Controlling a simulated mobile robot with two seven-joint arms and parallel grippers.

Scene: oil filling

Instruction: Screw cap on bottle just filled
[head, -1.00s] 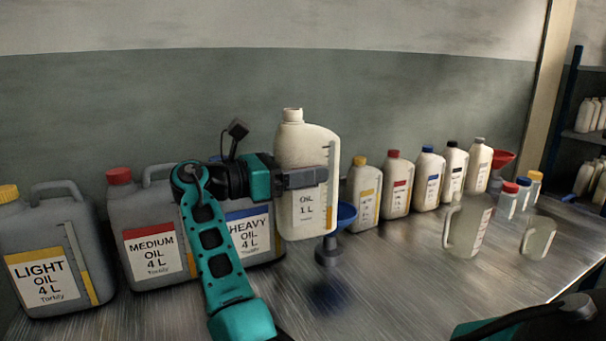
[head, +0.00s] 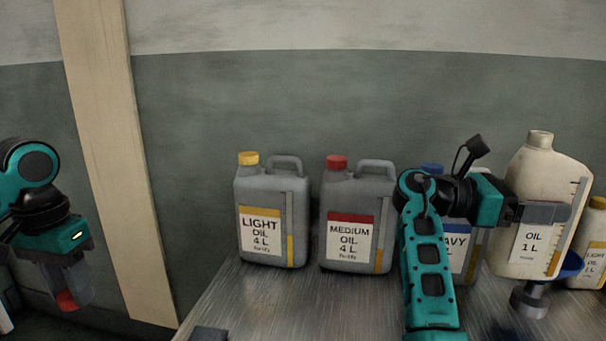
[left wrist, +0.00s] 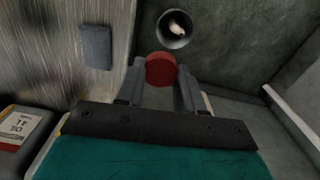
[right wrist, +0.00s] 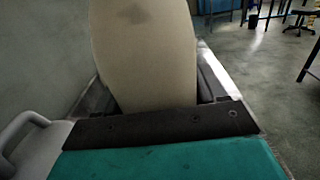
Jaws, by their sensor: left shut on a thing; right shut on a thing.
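My left gripper (head: 68,290) is at the far left in the head view, pointing down and shut on a red cap (head: 66,301). In the left wrist view the red cap (left wrist: 160,68) sits between the two fingertips. My right gripper (head: 543,212) is shut on the side of a whitish bottle (head: 530,165) labelled OIL 1 L. The bottle is upright, with its bare neck (head: 540,139) at the top and no cap on it. In the right wrist view the bottle (right wrist: 145,50) fills the space between the fingers. The cap and bottle are far apart.
Grey light oil (head: 272,205) and medium oil (head: 356,225) canisters stand on the metal table (head: 290,295); a heavy oil one is partly hidden behind my right arm. A blue funnel (head: 570,266) and a yellow-capped bottle (head: 590,245) are at right. A round container (left wrist: 174,28) is below the cap.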

